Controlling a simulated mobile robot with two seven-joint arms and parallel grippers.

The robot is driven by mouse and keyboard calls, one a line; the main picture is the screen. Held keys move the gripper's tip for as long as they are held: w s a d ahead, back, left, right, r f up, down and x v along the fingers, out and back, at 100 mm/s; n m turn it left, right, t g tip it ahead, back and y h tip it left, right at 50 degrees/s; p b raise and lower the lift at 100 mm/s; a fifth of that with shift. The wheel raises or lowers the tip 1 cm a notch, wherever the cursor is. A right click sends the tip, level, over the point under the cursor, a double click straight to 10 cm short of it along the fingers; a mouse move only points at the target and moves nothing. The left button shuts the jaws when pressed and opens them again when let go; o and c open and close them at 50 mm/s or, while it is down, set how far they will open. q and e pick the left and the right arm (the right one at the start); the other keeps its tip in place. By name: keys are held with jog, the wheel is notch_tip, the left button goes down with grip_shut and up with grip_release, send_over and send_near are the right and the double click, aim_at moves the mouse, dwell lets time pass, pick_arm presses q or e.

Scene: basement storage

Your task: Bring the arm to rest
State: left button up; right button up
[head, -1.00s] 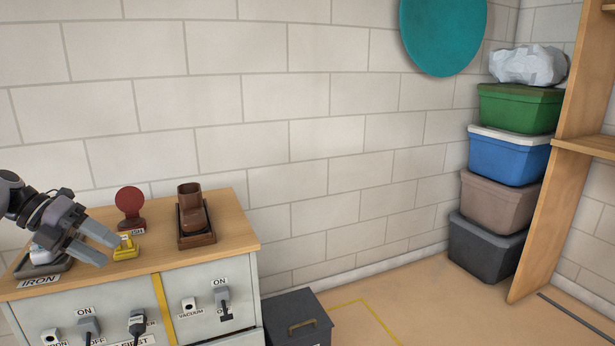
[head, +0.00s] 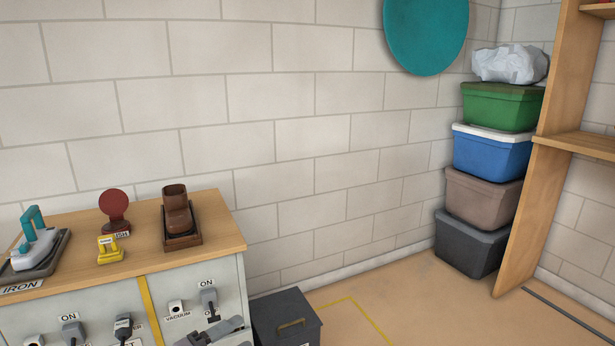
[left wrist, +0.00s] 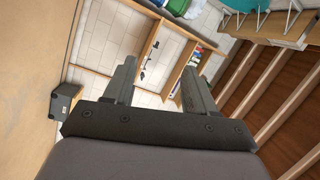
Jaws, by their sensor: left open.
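My left gripper (head: 224,331) shows at the bottom edge of the head view, low in front of the cabinet's face and below the outlet marked VACUUM. Only its grey end is in the picture; the rest of the arm is out of frame. In the left wrist view the two fingers of this gripper (left wrist: 160,85) stand well apart, with nothing between them. It is open and empty. My right gripper is in neither view.
The cabinet top (head: 222,236) holds an iron (head: 35,250), a round red sign (head: 114,203), a yellow piece (head: 110,250) and a brown boot-like object (head: 178,215). A dark bin (head: 286,320) stands right of the cabinet. Stacked tubs (head: 490,158) and shelving (head: 535,190) are farther right.

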pick_arm(q)
jog(key=s+a+f+n+g+y, duration=0.1)
jog(key=s+f+n+y, duration=0.3)
jog(key=s+n, duration=0.4)
jog(key=s+a+f+n+g+y, duration=0.1)
jog(key=s+a+f+n+y, duration=0.2)
jog(key=s+n, duration=0.55)
jog(key=s+f+n+y, duration=0.4)
jog(key=s+f+n, duration=0.15)
jog(key=s, duration=0.55)
notch_tip(320, 180, up, 10)
jog(key=a+p, duration=0.1)
jog(key=p, duration=1.1)
jog(key=shift+a+r+y, duration=0.25)
jog(key=shift+a+y, duration=0.05)
jog(key=shift+a, duration=0.05)
jog(key=shift+c, duration=1.3)
jog(key=shift+a, duration=0.1)
